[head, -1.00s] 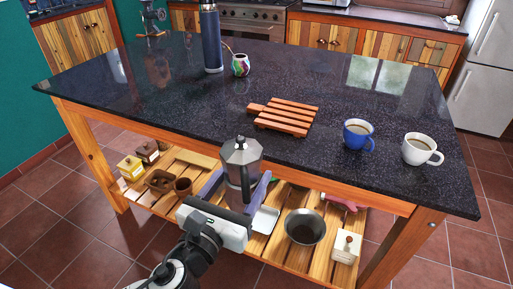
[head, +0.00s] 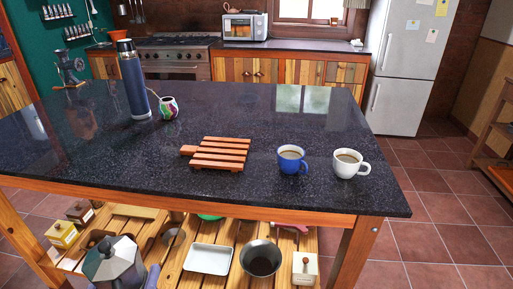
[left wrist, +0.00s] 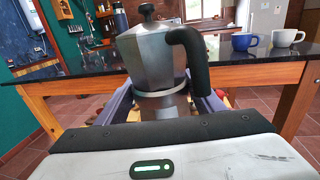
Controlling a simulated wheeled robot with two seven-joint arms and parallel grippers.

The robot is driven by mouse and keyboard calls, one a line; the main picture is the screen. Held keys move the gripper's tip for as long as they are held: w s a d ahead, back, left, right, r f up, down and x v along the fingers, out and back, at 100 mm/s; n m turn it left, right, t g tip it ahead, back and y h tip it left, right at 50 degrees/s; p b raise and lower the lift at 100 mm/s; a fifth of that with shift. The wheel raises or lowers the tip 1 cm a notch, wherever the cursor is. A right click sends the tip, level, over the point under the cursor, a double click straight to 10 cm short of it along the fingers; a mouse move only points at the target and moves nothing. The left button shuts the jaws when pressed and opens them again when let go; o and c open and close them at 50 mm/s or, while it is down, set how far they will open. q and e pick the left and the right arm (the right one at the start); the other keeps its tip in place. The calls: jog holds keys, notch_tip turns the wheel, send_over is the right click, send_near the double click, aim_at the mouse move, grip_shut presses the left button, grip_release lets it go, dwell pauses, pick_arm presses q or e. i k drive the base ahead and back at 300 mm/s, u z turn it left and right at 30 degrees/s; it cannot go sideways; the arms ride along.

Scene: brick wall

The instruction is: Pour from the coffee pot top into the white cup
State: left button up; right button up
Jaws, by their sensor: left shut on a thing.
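The metal coffee pot top (head: 114,262) is at the lower left of the head view, in front of the table. In the left wrist view the pot (left wrist: 150,55) stands upright between the fingers of my left gripper (left wrist: 160,105), which is shut on it; its black handle points right. The white cup (head: 349,164) stands upright on the dark tabletop near its right end, with dark liquid in it. It also shows in the left wrist view (left wrist: 286,38), behind and right of the pot. My right gripper is not in view.
A blue cup (head: 291,160) with dark liquid stands just left of the white cup. A wooden trivet (head: 218,154), a tall flask (head: 132,82) and a colourful gourd (head: 168,108) are on the dark table (head: 110,170). The lower shelf holds a tray (head: 209,259) and a bowl (head: 261,258).

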aim_at(351, 166)
jog(key=u, duration=2.1)
jog(key=k, duration=1.85)
jog(key=z, duration=2.3)
jog(key=i, duration=0.5)
